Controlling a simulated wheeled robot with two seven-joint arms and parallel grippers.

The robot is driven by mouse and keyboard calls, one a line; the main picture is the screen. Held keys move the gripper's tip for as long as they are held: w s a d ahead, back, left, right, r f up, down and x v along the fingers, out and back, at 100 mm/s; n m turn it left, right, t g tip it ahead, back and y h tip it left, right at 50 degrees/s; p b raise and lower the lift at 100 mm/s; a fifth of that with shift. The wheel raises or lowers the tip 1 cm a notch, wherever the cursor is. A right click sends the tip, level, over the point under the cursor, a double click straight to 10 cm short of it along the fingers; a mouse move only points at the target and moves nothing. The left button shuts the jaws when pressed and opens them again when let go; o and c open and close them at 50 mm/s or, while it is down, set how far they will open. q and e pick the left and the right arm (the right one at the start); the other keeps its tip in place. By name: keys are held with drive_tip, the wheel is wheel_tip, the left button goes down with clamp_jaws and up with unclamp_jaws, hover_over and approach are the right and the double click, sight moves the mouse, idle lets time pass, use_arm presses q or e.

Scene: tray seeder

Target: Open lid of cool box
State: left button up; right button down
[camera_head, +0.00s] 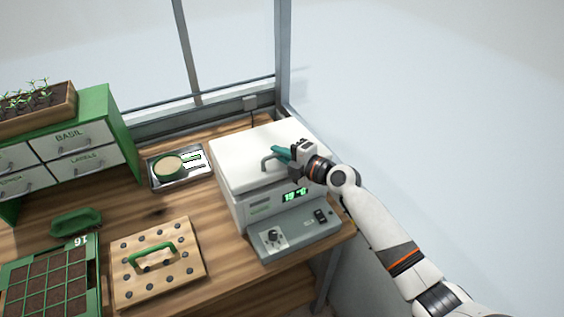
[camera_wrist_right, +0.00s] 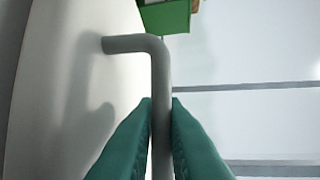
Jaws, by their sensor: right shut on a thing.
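The cool box (camera_head: 252,212) is a grey and white box at the right end of the wooden bench, with a green display on its front. Its white lid (camera_head: 240,147) lies on top and looks shut. A grey bar handle (camera_head: 268,160) stands on the lid; in the right wrist view the handle (camera_wrist_right: 158,75) bends up from the white surface. My right gripper (camera_head: 278,153) has its green fingers closed around the handle, one on each side of the bar in the right wrist view (camera_wrist_right: 161,135). My left gripper is not in view.
A pegged wooden board (camera_head: 125,285) with a green handle, a seed tray (camera_head: 92,290) and a green drawer cabinet (camera_head: 120,125) stand further left. A window post (camera_head: 284,60) rises behind.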

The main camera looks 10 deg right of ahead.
drive_tip(key=r, duration=0.1)
drive_tip(key=w+r, duration=0.1)
drive_tip(key=w+r+b, duration=0.1)
drive_tip(key=shift+a+r, duration=0.25)
drive_tip(key=shift+r, duration=0.15)
drive_tip(key=w+a+r+m+g+h, duration=0.1)
drive_tip(key=w+r+g+h, duration=0.1)
drive_tip(key=w+r+g, duration=0.1)
drive_tip(key=shift+w+a+r+p, duration=0.3)
drive_tip(key=shift+w+r+p, duration=0.15)
drive_tip(key=shift+w+r, duration=0.5)
drive_tip(key=shift+s+r, duration=0.15)
drive_tip(key=shift+s, duration=0.05)
drive_tip(key=c, duration=1.5)
unclamp_jaws()
drive_tip(key=shift+d, duration=0.1)
